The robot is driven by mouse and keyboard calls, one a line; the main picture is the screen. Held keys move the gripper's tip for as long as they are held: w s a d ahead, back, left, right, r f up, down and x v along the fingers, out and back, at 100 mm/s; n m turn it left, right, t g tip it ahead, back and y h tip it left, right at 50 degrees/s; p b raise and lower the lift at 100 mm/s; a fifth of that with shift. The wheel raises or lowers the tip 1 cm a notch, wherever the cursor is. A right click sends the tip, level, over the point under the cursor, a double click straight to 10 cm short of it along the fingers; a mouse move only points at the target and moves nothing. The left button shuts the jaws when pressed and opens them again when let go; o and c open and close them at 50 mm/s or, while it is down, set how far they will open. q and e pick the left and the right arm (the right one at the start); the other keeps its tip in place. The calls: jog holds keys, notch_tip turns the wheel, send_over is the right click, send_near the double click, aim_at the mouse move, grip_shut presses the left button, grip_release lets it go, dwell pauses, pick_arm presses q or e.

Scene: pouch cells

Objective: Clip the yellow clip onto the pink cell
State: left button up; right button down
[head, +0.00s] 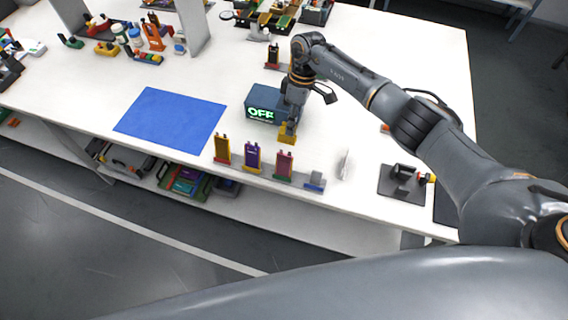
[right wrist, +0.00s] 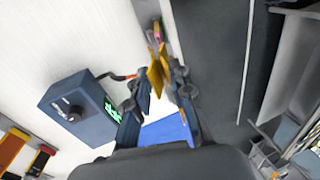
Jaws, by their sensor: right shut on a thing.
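The yellow clip (head: 288,133) is between the fingers of my right gripper (head: 291,122), which is shut on it. In the right wrist view the yellow clip (right wrist: 157,72) stands between the two fingertips of the gripper (right wrist: 160,88). The pink cell (head: 284,163) stands upright in a low holder near the table's front edge, last to the right in a row of cells. The clip is just behind and above it in the head view. In the right wrist view a pink piece (right wrist: 157,33) shows just beyond the clip; I cannot tell whether they touch. My left gripper is out of view.
A purple cell (head: 252,156) and a yellow cell (head: 222,149) stand left of the pink one. A dark blue box (head: 262,98) showing "OFF" is close behind the gripper. A blue mat (head: 170,120) lies left. A black fixture (head: 402,183) is at right.

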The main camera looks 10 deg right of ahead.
jog(key=shift+b+x, duration=0.45)
jog(key=shift+x, duration=0.9)
jog(key=shift+s+f, duration=0.15)
jog(key=shift+f, duration=0.05)
jog(key=shift+s+f, duration=0.15)
jog(key=shift+f, duration=0.45)
jog(key=shift+f, duration=0.1)
jog(key=c, duration=0.8)
grip_release()
jog(key=shift+o, duration=0.2)
jog(key=shift+r, duration=0.2)
